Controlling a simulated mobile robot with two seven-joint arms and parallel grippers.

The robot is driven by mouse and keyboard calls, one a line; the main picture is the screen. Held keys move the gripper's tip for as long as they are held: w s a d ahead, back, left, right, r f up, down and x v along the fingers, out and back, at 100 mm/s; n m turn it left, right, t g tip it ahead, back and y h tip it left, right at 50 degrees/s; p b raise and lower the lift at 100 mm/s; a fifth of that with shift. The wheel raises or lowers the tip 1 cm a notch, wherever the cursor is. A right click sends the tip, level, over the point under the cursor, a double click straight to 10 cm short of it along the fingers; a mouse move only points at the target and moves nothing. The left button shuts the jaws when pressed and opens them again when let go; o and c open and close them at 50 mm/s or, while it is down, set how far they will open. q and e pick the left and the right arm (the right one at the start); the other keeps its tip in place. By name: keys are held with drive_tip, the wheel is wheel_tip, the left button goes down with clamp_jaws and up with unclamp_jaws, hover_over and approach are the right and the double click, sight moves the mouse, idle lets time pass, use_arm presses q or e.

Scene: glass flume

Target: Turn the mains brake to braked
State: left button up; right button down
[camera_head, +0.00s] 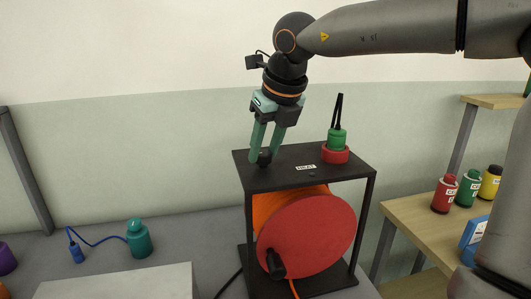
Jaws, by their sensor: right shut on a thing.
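A black reel frame (366,205) holds an orange drum (268,205) with a red round side disc (318,240). A small black knob (264,160), which looks like the mains brake, sits at the left end of the frame's top plate. My right gripper (265,150) points down from above and its green fingers are shut on this knob, hiding part of it. A small white label (306,167) lies on the top plate right of the knob; its text is too small to read surely. Which way the knob is turned cannot be told. My left gripper is not in view.
A green plug-like piece (337,139) with black prongs stands in a red ring (335,154) on the top plate. A teal bottle-shaped object (139,239) with a blue cord is at left. Red (444,194), green (468,189) and yellow (491,183) containers stand on a wooden shelf at right.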

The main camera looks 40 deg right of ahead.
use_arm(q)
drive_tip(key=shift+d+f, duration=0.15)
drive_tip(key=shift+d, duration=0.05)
use_arm(e)
drive_tip(key=shift+m, duration=0.5)
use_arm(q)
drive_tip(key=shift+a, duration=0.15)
use_arm(e)
drive_tip(key=shift+c, duration=2.3)
unclamp_jaws()
use_arm(q)
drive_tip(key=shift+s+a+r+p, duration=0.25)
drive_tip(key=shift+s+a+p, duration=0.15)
drive_tip(key=shift+p, duration=0.25)
use_arm(e)
drive_tip(key=v, duration=1.2)
drive_tip(key=shift+a+r, duration=0.25)
drive_tip(key=shift+r, duration=0.05)
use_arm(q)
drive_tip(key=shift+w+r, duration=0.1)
